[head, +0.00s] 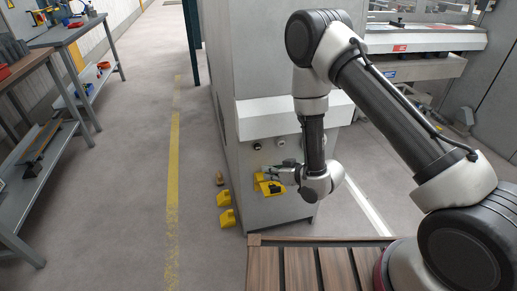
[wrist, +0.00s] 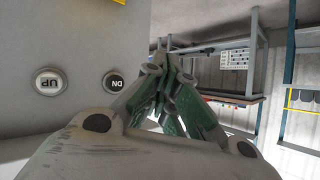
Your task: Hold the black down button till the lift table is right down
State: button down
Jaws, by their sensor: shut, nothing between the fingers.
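In the wrist view, the black DN button (wrist: 115,82) sits in a grey ring on a pale panel. The white UP button (wrist: 49,81) is to its left, and both labels look upside down. My gripper (wrist: 163,62) is shut and empty, its green-padded fingers together just right of the DN button. I see no clear contact with the button. In the head view my gripper (head: 262,176) is at the front of the grey cabinet (head: 245,65), below two small round fittings. I cannot surely pick out the lift table or its height.
Yellow pedal-like blocks (head: 226,217) stand on the floor left of the cabinet, and a yellow piece (head: 270,188) is beside my gripper. A slatted wooden surface (head: 320,268) lies at the bottom. Workbenches (head: 65,40) line the left; the aisle between is clear.

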aim_at(258, 147)
jog(key=w+a, duration=0.2)
jog(key=w, duration=0.6)
jog(key=shift+w+a, duration=0.25)
dwell(1.4)
jog(key=shift+w+a, duration=0.1)
jog(key=shift+w, duration=0.3)
